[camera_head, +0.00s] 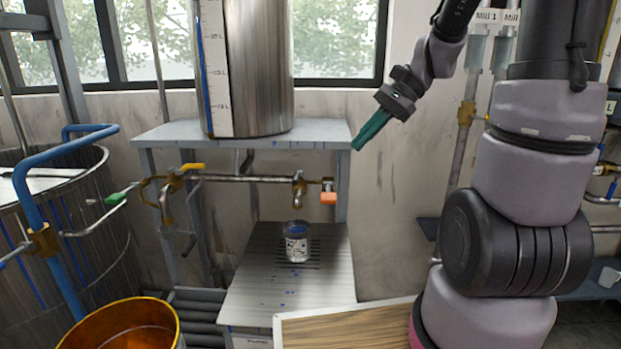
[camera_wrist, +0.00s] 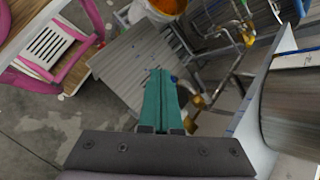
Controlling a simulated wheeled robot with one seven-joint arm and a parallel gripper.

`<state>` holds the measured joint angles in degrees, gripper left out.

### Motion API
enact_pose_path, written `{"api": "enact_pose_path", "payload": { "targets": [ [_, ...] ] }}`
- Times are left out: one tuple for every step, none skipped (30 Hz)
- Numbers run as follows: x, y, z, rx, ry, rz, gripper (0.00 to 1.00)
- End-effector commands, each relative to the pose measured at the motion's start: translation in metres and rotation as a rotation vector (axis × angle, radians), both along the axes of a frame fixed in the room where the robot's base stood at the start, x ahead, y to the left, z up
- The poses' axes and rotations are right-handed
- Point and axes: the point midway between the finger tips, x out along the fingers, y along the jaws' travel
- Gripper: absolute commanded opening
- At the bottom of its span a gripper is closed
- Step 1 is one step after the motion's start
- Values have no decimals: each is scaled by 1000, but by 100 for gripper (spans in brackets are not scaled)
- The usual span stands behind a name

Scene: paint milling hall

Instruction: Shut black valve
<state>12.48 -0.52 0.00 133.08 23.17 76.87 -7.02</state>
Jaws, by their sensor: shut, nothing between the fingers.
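I cannot pick out a valve with a black handle in either view. The pipe under the steel tank has a yellow valve handle (camera_head: 192,167) at its left and an orange one (camera_head: 328,198) at its right end. A green handle (camera_head: 115,198) is farther left. My gripper (camera_head: 357,145) has teal fingers pointing down and left, in the air right of the tank's shelf and above the orange handle. In the wrist view the fingers (camera_wrist: 160,72) lie together, shut and empty, and cover part of the scene behind them.
The steel tank (camera_head: 262,70) stands on a grey shelf (camera_head: 325,134). A small labelled jar (camera_head: 297,244) sits on the lower bench (camera_head: 270,300). An orange bucket (camera_head: 125,325) and blue pipe (camera_head: 45,225) are at left. A wooden-topped surface (camera_head: 350,328) is at front.

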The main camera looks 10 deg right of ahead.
Motion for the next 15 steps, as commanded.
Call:
{"api": "enact_pose_path", "payload": {
  "targets": [
    [9,-1,-10,48,52,-32,0],
    [14,-1,-14,78,78,-50,0],
    [21,-1,-19,120,114,-76,0],
    [26,-2,-24,150,140,-97,0],
    [31,-2,-28,181,166,-117,0],
    [38,-3,-34,222,199,-145,0],
    [44,-5,-39,252,222,-166,0],
    [49,-6,-44,285,246,-188,0],
    [56,-8,-51,326,277,-217,0],
    [62,-10,-56,357,299,-241,0],
    [67,-12,-61,389,321,-264,0],
    [74,-14,-68,429,348,-294,0],
    [80,-17,-73,460,368,-318,0],
    [85,-19,-78,488,387,-339,0],
    [91,-22,-85,524,408,-369,0]
  ]
}}
